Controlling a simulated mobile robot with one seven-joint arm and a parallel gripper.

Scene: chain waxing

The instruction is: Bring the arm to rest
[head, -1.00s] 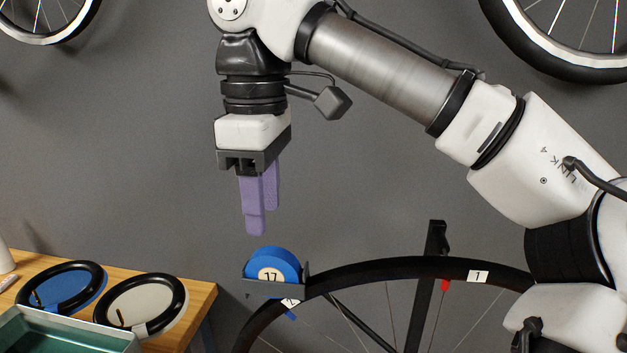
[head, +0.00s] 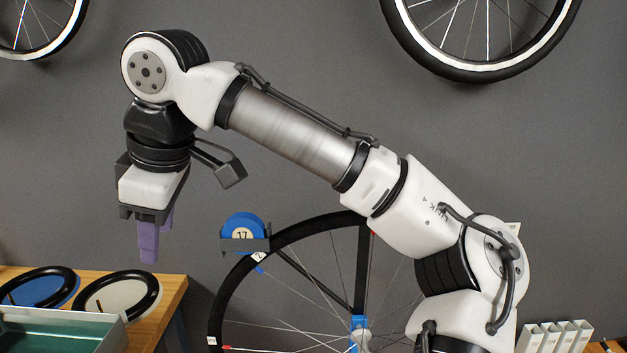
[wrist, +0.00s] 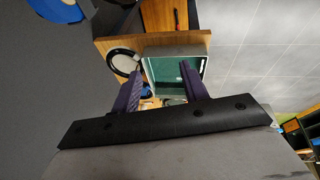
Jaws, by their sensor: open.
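My gripper (head: 152,240) points down with its purple fingers in the air in the head view.
A bicycle wheel (head: 290,232) stands upright right of my gripper, with a dark holder carrying the blue disc at its rim. The wooden bench (head: 172,290) holds black rings on round pads and a green-lined tray (head: 50,330). White upright holders (head: 560,335) stand at lower right.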

